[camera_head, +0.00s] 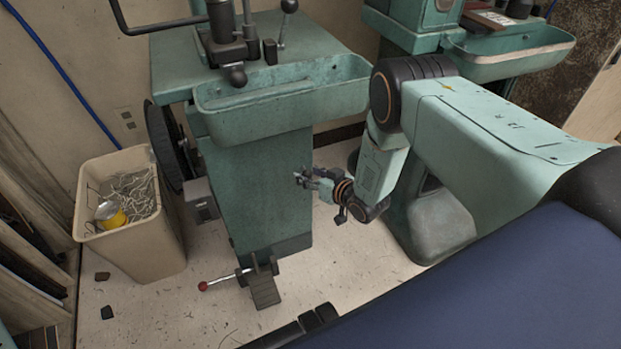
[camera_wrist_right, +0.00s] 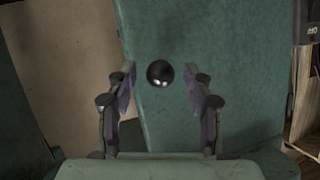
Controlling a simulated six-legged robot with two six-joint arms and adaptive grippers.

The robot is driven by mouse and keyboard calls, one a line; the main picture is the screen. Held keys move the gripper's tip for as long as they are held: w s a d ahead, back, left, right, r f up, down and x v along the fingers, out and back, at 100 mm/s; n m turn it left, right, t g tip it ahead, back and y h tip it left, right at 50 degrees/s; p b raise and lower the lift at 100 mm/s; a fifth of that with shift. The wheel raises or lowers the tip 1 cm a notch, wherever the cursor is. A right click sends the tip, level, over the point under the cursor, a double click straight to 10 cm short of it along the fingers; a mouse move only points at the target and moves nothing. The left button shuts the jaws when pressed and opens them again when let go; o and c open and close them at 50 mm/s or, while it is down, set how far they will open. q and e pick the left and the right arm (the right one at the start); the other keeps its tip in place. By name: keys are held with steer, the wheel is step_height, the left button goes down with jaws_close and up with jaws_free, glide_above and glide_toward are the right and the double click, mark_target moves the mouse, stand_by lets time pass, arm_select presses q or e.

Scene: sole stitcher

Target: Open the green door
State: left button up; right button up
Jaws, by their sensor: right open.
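The green door (camera_wrist_right: 235,50) appears in the right wrist view as a flat green panel with a round, shiny black knob (camera_wrist_right: 160,73). In the head view I cannot make out the knob or the door's face. My right gripper (camera_head: 303,178) is beside the right side of the green machine's pedestal (camera_head: 258,180). In the wrist view its two fingers (camera_wrist_right: 159,88) are apart, with the knob showing in the gap between their tips. I cannot tell whether the knob is within their reach. The door looks closed. My left gripper is not in view.
A beige bin (camera_head: 130,240) with wire scraps and a yellow can stands left of the pedestal. A foot pedal (camera_head: 263,288) and red-tipped lever (camera_head: 222,280) are at its base. A green trough (camera_head: 285,100) overhangs above my gripper. A second green machine (camera_head: 430,215) stands at right.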

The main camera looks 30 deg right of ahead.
jaws_close()
stand_by(0.5)
